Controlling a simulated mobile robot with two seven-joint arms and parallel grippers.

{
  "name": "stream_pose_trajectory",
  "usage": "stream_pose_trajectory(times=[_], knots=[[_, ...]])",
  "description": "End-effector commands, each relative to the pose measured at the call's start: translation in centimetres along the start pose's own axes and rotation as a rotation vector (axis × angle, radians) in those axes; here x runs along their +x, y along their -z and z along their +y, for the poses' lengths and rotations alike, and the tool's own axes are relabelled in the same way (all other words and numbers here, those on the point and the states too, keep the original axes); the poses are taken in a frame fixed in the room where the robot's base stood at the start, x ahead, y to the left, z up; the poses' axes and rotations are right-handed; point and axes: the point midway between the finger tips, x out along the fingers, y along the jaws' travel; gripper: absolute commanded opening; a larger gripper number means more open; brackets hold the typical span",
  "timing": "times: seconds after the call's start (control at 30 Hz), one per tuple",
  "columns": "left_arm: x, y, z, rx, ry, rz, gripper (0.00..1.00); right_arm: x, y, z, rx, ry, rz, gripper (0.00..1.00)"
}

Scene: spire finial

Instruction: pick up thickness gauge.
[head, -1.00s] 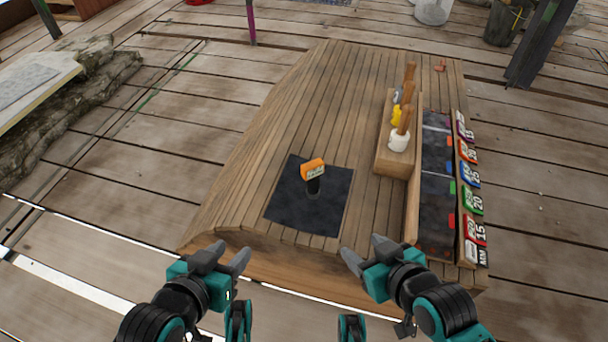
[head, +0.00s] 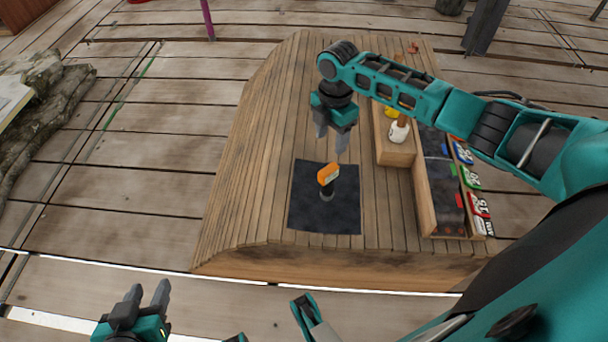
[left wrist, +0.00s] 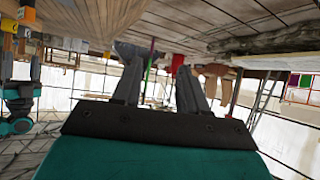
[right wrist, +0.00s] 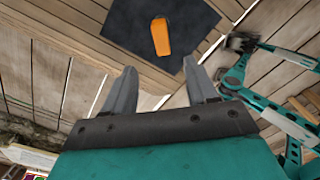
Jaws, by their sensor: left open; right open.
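The thickness gauge (head: 327,178) has an orange head with a pale display and a dark body. It stands upright on a dark square mat (head: 345,212) on the slatted wooden table. In the right wrist view its orange top (right wrist: 160,37) shows beyond the fingertips. My right gripper (head: 332,145) is open and empty, pointing down above and just behind the gauge, apart from it. My left gripper (head: 148,297) is open and empty, low at the front left, off the table's near edge.
A wooden block (head: 393,148) holding brushes stands right of the mat, partly hidden by my right arm. Beside it is a dark tray with coloured number tags (head: 479,205) along its right edge. The slatted table top (head: 253,185) left of the mat is clear.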

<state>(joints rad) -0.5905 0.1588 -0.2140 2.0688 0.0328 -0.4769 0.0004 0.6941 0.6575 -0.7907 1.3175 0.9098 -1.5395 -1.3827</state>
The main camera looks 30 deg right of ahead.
Motion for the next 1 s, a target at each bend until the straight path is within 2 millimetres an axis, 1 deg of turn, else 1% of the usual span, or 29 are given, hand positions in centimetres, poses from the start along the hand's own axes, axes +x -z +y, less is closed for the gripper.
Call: stream_pose_trajectory(times=[0.03,0.07,0.13,0.3,0.37,0.5,0.67,0.77,0.9,1.0], knots=[[0.0,-0.1,0.0,0.001,0.0,-0.002,0.43,-0.2,-0.5,0.0,-0.006,0.01,-0.005,0.57],[0.0,-0.2,0.0,0.001,0.0,-0.002,0.43,-0.1,-0.6,-0.1,-0.009,0.014,-0.005,0.57],[0.2,-0.6,0.0,0.0,-0.001,-0.004,0.43,0.8,-0.7,-0.1,-0.011,0.019,-0.005,0.57],[0.9,-1.7,0.3,-0.003,-0.008,-0.013,0.43,4.2,-0.6,-0.1,-0.013,0.015,-0.003,0.57],[1.1,-1.9,0.5,-0.009,-0.011,-0.018,0.43,5.2,-0.6,-0.1,-0.011,0.015,-0.004,0.57],[1.2,-1.4,0.9,-0.021,-0.019,-0.007,0.43,6.9,-0.6,-0.1,-0.011,0.014,-0.004,0.57],[1.4,-1.0,1.1,-0.022,-0.022,-0.001,0.43,7.6,-0.5,-0.1,-0.012,0.012,-0.004,0.57],[1.7,-1.3,1.1,-0.021,-0.023,0.0,0.43,8.6,-0.4,-0.2,-0.012,0.013,-0.004,0.57],[2.2,-1.9,1.2,-0.02,-0.03,0.0,0.43,10.8,-0.2,-0.4,-0.011,0.013,-0.004,0.57],[2.4,-2.2,1.5,-0.019,-0.037,-0.006,0.43,12.1,-0.2,-0.4,-0.011,0.013,-0.005,0.57]])
